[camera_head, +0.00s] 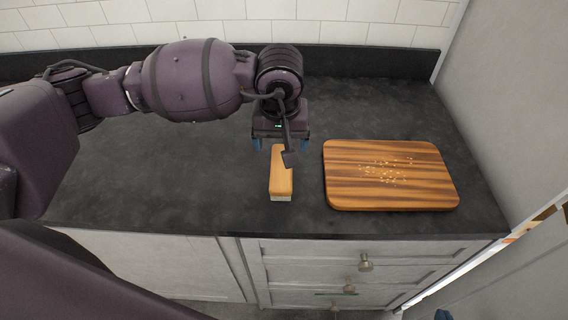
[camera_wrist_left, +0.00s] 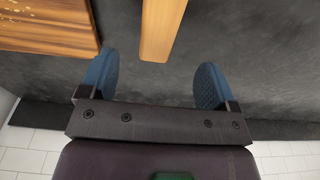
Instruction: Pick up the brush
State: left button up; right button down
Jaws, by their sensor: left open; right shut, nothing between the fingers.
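The brush (camera_head: 282,184) has a wooden back and pale bristles along its lower side. It lies on the dark countertop, left of the cutting board. My left gripper (camera_head: 281,144) is open over the far end of the brush, and a dark part of it covers some of the wood. In the left wrist view, the near end of the brush's wooden back (camera_wrist_left: 160,28) points in between the two blue fingers of the open gripper (camera_wrist_left: 156,75). Nothing is held. Only a blue tip of my right gripper (camera_head: 443,315) shows at the bottom edge; it is shut and empty.
A striped wooden cutting board (camera_head: 390,198) with pale crumbs lies to the right of the brush. The countertop (camera_head: 190,190) is clear to the left. Drawers with knobs (camera_head: 365,263) are below its front edge. A tiled wall (camera_head: 280,32) stands behind, and a pale panel at right.

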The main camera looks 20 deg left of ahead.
aim_at(281, 165)
pick_arm(q)
notch_tip(281, 165, down, 3)
jog(key=shift+f, duration=0.2)
jog(key=shift+w+f, duration=0.1)
jog(key=shift+f, duration=0.3)
jog(key=f, duration=0.4)
jog(key=shift+w+p, duration=0.2)
jog(key=shift+p, duration=0.15)
jog(key=shift+a+f, duration=0.1)
jog(key=shift+f, duration=0.3)
jog(key=shift+w, duration=0.1)
pick_arm(e)
jog(key=shift+w+r, duration=0.35)
jog(key=shift+r, duration=0.3)
